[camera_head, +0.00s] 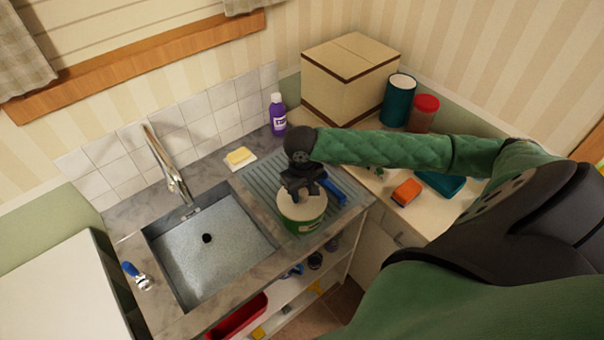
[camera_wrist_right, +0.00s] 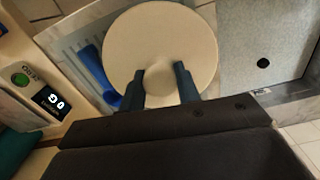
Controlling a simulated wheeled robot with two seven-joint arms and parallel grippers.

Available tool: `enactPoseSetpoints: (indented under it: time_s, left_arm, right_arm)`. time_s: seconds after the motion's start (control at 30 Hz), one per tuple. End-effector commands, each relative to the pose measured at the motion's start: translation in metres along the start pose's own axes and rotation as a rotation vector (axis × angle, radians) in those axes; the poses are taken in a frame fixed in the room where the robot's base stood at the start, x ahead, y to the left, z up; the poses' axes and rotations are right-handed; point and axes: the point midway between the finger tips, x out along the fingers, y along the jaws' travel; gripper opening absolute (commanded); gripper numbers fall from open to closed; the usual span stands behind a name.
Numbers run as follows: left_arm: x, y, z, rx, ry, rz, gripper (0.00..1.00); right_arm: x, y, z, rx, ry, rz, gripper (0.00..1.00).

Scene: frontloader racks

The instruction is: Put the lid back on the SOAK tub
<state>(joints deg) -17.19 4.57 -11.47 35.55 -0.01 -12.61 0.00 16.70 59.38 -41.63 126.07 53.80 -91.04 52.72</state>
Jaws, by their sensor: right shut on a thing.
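The green tub (camera_head: 304,224) stands upright on the grey ribbed drainboard, right of the sink. The round cream lid (camera_head: 290,208) is at the top of the tub; I cannot tell whether it is fully seated. My right gripper (camera_head: 308,194) is above the tub, shut on the lid's knob. In the right wrist view the lid (camera_wrist_right: 160,42) fills the upper middle, with the knob (camera_wrist_right: 160,84) between the two fingers of my right gripper (camera_wrist_right: 162,86). The lid hides the tub there. My left gripper is not in view.
The sink (camera_head: 212,250) is left of the tub. A blue object (camera_head: 334,190) lies on the drainboard (camera_head: 262,182) just right of the tub. A purple bottle (camera_head: 278,115), yellow sponge (camera_head: 240,157) and orange block (camera_head: 406,192) are nearby. The counter's front edge is close.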

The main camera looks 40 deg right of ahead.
Motion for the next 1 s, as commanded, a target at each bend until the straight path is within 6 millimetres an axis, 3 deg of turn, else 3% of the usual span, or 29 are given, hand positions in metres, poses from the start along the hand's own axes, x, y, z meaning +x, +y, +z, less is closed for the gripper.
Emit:
enactPoseSetpoints:
  time_s: [0.5,0.53,0.63,1.0]
  left_arm:
    - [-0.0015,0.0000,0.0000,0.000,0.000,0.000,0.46]
    - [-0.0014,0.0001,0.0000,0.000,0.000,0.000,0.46]
    - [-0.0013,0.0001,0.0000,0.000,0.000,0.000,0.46]
    - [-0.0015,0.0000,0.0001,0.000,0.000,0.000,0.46]
  right_arm:
    - [0.0084,-0.0002,0.0003,0.000,-0.001,0.000,0.10]
    - [0.0084,-0.0002,0.0003,0.000,-0.001,0.000,0.36]
    - [0.0084,-0.0001,0.0002,0.000,0.000,0.000,0.56]
    - [0.0067,0.0000,0.0000,0.000,0.000,0.000,0.58]
